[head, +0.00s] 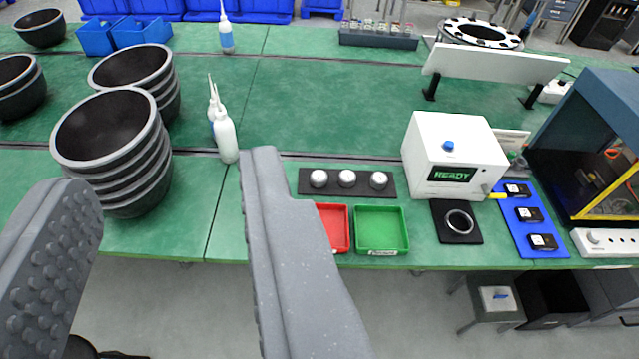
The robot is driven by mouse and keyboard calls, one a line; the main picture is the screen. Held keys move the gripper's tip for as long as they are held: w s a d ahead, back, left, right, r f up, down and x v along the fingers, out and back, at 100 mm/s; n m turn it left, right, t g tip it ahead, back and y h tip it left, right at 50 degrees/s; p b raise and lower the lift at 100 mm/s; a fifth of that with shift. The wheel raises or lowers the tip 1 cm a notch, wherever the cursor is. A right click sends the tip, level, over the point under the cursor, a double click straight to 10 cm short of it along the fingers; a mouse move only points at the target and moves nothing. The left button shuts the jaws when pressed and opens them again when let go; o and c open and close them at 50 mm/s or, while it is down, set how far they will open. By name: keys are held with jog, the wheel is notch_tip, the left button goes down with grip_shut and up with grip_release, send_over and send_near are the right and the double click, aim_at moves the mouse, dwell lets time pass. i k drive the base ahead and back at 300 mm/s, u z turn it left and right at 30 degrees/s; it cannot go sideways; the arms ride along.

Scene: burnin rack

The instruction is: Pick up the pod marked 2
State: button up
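My gripper (166,175) is open and empty, its two grey fingers wide apart in the foreground, with the green table beyond them. Three small black boxes with pale labels lie in a column on a blue mat (553,253) at the right: a far one (515,190), a middle one (528,214) and a near one (542,242). Three silver domed pieces (347,178) sit in a row on a dark strip (310,190) right of my right finger. The marks are too small to read, so I cannot tell which piece is marked 2.
A white box reading READY (450,150) stands behind a black pad with a ring (459,222). Red (335,228) and green (382,230) trays lie at the table's front edge. Stacked black bowls (110,150) and white bottles (226,138) stand left.

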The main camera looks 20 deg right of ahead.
aim_at(318, 178)
jog(key=z, duration=0.05)
jog(key=i, duration=0.9)
jog(key=u, duration=0.05)
